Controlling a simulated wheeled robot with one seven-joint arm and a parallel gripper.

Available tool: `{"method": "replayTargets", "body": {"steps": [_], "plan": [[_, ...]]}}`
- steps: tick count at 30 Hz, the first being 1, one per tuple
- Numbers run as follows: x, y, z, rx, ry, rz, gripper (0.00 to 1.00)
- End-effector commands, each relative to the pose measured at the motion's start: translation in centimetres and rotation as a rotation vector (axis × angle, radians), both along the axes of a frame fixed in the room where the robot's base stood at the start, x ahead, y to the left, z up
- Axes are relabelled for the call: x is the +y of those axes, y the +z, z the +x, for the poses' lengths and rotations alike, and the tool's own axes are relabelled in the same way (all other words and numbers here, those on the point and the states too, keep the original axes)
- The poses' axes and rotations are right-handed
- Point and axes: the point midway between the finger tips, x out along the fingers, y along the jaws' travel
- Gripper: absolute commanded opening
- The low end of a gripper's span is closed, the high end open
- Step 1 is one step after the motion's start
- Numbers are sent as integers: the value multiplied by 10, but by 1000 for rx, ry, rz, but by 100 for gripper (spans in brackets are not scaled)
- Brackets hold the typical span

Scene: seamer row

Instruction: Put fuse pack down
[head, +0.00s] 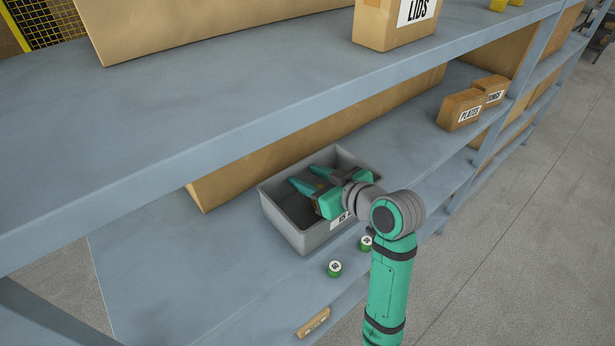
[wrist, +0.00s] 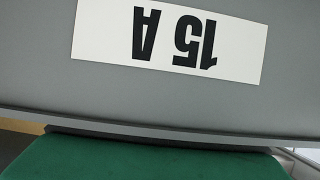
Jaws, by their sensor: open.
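A grey open-topped bin (head: 291,235) stands on the lower shelf. A white label on its front wall reads "15 A" and shows upside down in the wrist view (wrist: 168,42). My gripper (head: 300,186) reaches over the front wall, its two green fingers spread apart over the inside of the bin. A small brownish patch (head: 321,190) shows at the base of the fingers; I cannot tell if it is the fuse pack. No fuse pack can be made out for sure; part of the bin's inside is hidden by my gripper. A green part of my gripper fills the bottom of the wrist view.
Two small green round pieces (head: 335,268) with pale tops stand in front of the bin. A small tan piece (head: 313,322) lies near the shelf's front edge. Labelled boxes (head: 460,109) stand farther right. The upper shelf (head: 250,95) overhangs.

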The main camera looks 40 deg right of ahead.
Motion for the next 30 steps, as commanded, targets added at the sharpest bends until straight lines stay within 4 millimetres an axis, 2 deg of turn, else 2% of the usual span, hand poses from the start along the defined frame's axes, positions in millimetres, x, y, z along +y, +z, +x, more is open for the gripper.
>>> {"method": "replayTargets", "body": {"steps": [8, 21, 25, 30], "plan": [[-3, 13, -1, 0, -4, -4, 42], [-5, 46, -78, -2, 3, -2, 42], [-6, 53, -95, -1, 4, -1, 42], [-7, 57, -108, 0, 2, 0, 42]]}}
